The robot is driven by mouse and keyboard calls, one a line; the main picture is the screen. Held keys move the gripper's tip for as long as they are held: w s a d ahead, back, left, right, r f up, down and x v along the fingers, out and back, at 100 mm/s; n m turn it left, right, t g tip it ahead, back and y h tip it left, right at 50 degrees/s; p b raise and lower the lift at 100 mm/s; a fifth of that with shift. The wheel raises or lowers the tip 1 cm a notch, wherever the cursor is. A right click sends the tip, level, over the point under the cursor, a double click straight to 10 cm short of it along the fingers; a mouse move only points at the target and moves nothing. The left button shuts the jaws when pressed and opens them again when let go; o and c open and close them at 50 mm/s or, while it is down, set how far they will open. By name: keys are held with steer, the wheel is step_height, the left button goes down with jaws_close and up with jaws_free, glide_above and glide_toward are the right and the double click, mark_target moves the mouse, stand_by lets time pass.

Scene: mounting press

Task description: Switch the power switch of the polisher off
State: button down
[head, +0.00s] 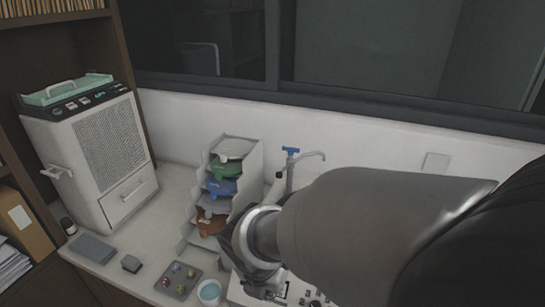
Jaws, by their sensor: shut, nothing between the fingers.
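A white panel with small dark knobs (300,290) shows at the bottom edge, partly behind my arm. It looks like the front of the polisher, but most of the machine is hidden or out of frame. I cannot make out the power switch or its position. My gripper (266,293) is low in the view, pointing down at the left part of this panel. It is shut and holds nothing. Whether its tip touches the panel cannot be told.
A white machine with a grille and green top tray (105,150) stands at the left. A stepped rack (245,165) holds coloured scoops. A tray of small samples (178,281) and a cup (209,292) stand left of my gripper. A blue-handled tap (290,165) is behind.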

steer(key=shift+a+f, duration=0.1)
steer(key=shift+a, duration=0.05)
steer(key=shift+w+f, duration=0.1)
steer(key=b+x, duration=0.1)
steer(key=x, duration=0.3)
steer(key=w+b+x, duration=0.1)
steer(key=b+x, duration=0.1)
steer(key=x, duration=0.2)
steer(key=w+d+b+x, duration=0.1)
steer(key=b+x, duration=0.1)
steer(key=x, duration=0.2)
steer(key=shift+w, duration=0.35)
steer(key=shift+d, duration=0.1)
